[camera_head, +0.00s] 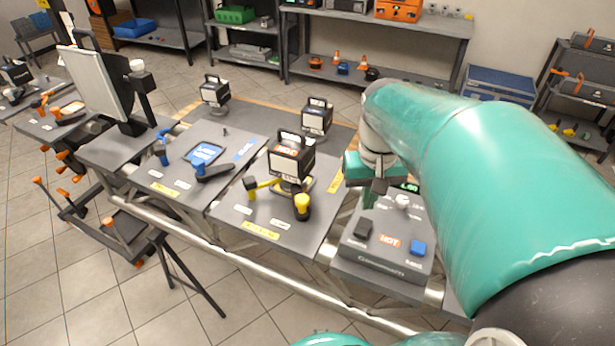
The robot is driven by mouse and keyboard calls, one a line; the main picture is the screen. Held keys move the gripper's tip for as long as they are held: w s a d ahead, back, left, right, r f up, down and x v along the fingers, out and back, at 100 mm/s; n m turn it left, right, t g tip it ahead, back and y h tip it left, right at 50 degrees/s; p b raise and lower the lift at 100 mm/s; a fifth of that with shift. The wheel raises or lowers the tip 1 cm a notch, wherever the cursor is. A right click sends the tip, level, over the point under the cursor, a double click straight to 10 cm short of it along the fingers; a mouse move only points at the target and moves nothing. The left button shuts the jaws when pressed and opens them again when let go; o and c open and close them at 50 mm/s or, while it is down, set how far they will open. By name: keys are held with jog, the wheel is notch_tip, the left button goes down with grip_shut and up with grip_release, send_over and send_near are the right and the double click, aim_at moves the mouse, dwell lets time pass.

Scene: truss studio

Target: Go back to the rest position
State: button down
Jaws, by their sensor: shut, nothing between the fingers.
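My teal arm reaches in from the right side of the head view and hides part of the bench there. My gripper (377,185) is at the arm's end, just above the back of a grey control box (375,263). The gripper looks shut and holds nothing. The box carries a black button, a blue button (418,247), a pale knob (402,201) and a "HOT" label. A lit green display shows partly behind the gripper.
Left of the box, a grey panel (228,212) holds a yellow lever (262,186), a yellow knob (302,205) and a black boxy device (290,157). A panel with blue handles (212,172) lies farther left. Shelves (455,28) line the back wall. Tiled floor is open in front.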

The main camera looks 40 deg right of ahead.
dwell(0.4)
jog(key=w+a+r+n+t, duration=0.2)
jog(key=w+a+n, duration=0.1)
jog(key=a, duration=0.9)
jog(key=w+a+r+n+t, duration=0.1)
jog(key=w+a+n+t, duration=0.2)
jog(key=a, duration=1)
jog(key=shift+w+r+n+t, duration=0.35)
jog(key=shift+w+n, duration=0.1)
jog(key=shift+n, duration=0.25)
